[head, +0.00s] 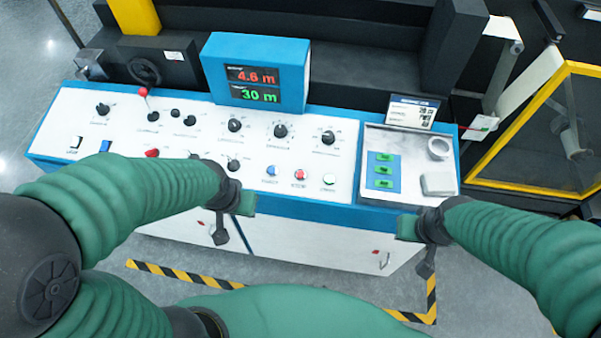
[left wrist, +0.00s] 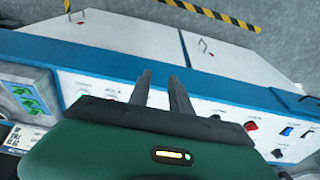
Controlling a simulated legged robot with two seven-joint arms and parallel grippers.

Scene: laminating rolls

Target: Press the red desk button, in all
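A red switch (head: 152,153) lies further left on the panel, near a red-balled lever (head: 143,92). Black knobs (head: 280,131) line the panel behind the buttons. A blue display box (head: 256,72) rises at the back. A grey tray (head: 408,137) is at the right.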

